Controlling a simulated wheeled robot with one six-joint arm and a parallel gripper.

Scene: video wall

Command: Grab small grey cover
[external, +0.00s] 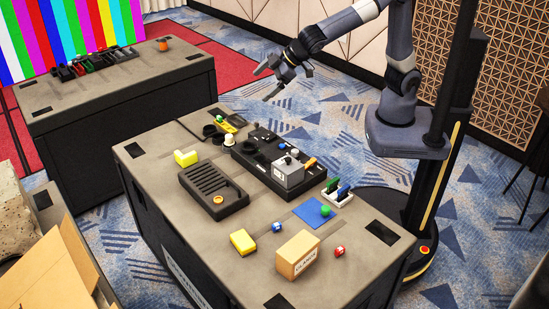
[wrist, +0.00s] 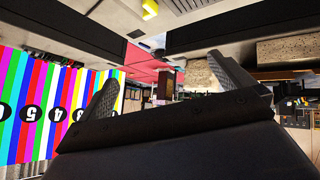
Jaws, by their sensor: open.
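A small grey box-shaped piece (external: 288,173), which may be the grey cover, sits on the right part of a black tray (external: 247,160) on the near table. A small white label shows on its front. My gripper (external: 264,84) is open and empty, raised in the air beyond the table's back edge, well apart from the grey piece. In the wrist view my gripper's two fingers (wrist: 170,88) stand wide apart with nothing between them. The grey piece cannot be made out in the wrist view, which looks upside down.
The near table (external: 150,185) also holds a black slotted holder (external: 213,190), yellow blocks (external: 242,241), a blue mat (external: 313,211), a cardboard box (external: 298,254) and small dice (external: 340,251). A second table (external: 120,88) stands behind left. Air around my gripper is clear.

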